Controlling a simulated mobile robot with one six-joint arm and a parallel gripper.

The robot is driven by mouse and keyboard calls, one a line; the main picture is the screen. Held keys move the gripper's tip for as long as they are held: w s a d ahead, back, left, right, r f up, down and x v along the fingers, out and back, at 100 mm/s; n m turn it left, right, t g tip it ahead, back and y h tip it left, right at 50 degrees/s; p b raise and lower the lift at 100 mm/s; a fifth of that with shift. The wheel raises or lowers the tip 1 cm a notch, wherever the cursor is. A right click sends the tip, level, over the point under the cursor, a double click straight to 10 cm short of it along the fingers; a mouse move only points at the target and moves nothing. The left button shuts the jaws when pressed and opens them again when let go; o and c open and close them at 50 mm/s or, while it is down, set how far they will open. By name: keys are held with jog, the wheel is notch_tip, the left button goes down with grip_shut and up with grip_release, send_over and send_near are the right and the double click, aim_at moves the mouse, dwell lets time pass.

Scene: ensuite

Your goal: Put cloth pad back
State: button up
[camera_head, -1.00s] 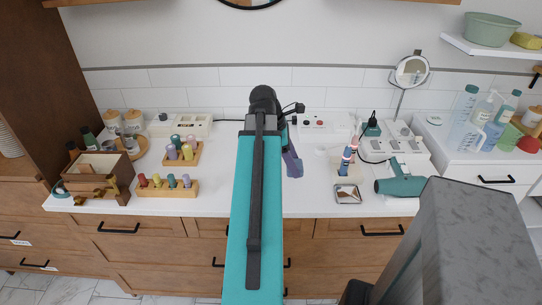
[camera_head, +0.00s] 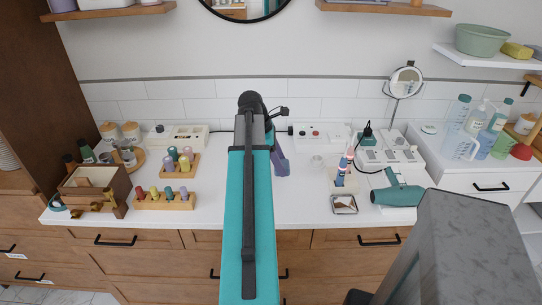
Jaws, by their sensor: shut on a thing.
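My arm reaches forward over the white counter, and my gripper (camera_head: 272,138) is at its far end, mostly hidden behind the arm. A purple-grey cloth pad (camera_head: 280,163) hangs down just right of the arm, below the gripper. My gripper appears shut on its upper part; the fingertips are too small and covered to see clearly. Whether the pad's lower edge touches the counter cannot be told.
Left are a wooden box (camera_head: 95,190) and racks of coloured pegs (camera_head: 164,200). Right are a small metal tray (camera_head: 343,204), a teal hair dryer (camera_head: 399,191) and a round mirror (camera_head: 405,82). The counter (camera_head: 305,207) is clear just right of the arm.

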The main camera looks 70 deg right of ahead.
jog(key=w+d, duration=0.2)
jog(key=w+d+p, duration=0.1)
jog(key=w+d, duration=0.3)
jog(key=shift+d+f+p, duration=0.35)
jog(key=shift+d+f, duration=0.05)
jog(key=shift+s, duration=0.1)
jog(key=shift+f+p, duration=0.5)
jog(key=shift+f, duration=1.3)
jog(key=o, duration=1)
jog(key=shift+r, duration=0.15)
jog(key=b+v, duration=0.2)
jog(key=v, duration=0.9)
jog(key=shift+a+r, duration=0.1)
jog(key=shift+r, duration=0.25)
